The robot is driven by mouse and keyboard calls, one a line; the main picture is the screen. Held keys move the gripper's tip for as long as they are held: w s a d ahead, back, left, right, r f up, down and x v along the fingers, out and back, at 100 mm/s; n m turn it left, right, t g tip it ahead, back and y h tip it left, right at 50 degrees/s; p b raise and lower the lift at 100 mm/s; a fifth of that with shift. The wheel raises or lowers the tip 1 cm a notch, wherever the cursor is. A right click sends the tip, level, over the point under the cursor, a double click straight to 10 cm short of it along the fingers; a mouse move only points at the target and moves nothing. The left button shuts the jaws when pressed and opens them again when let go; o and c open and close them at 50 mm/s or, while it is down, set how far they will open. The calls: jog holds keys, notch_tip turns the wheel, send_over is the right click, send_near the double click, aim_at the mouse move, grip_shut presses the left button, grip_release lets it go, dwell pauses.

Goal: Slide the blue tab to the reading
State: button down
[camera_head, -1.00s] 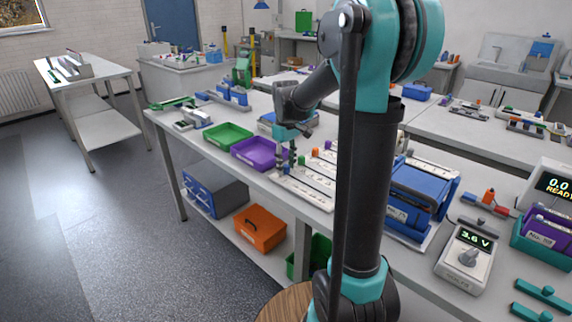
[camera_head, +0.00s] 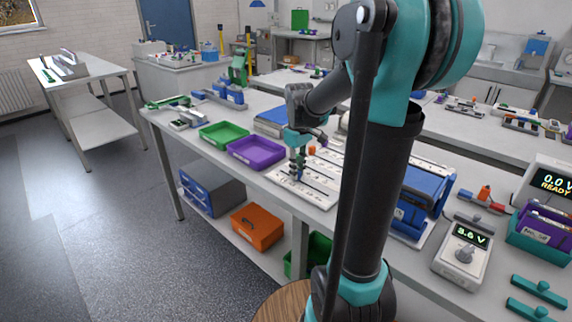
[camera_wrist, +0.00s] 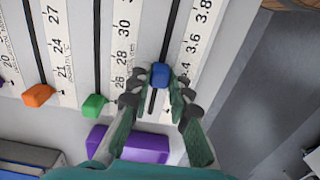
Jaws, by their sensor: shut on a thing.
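The blue tab (camera_wrist: 160,75) sits in a dark slot of the white slider board (camera_head: 318,197). In the wrist view it is beside the partly hidden 3.4 mark, with 3.6 and 3.8 further up the scale (camera_wrist: 197,38). My gripper (camera_wrist: 158,92) is shut on the blue tab, with one finger on each side. In the head view my gripper (camera_head: 297,172) is low over the board, and the tab is hard to make out there. A grey meter (camera_head: 463,251) with a dial shows 3.6 V on its green display (camera_head: 471,235).
An orange tab (camera_wrist: 38,95), a green tab (camera_wrist: 94,106) and a purple tab sit in neighbouring slots. A purple tray (camera_head: 257,153) and a green tray (camera_head: 223,135) are left of the board. A blue device (camera_head: 425,188) stands to its right.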

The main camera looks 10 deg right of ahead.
aim_at(307, 184)
jog(key=s+d, duration=0.2)
jog(key=s, duration=0.1)
jog(key=shift+s+d, duration=0.2)
jog(key=shift+d, duration=0.05)
jog(key=c, duration=1.4)
grip_release()
notch_tip(307, 184, up, 12)
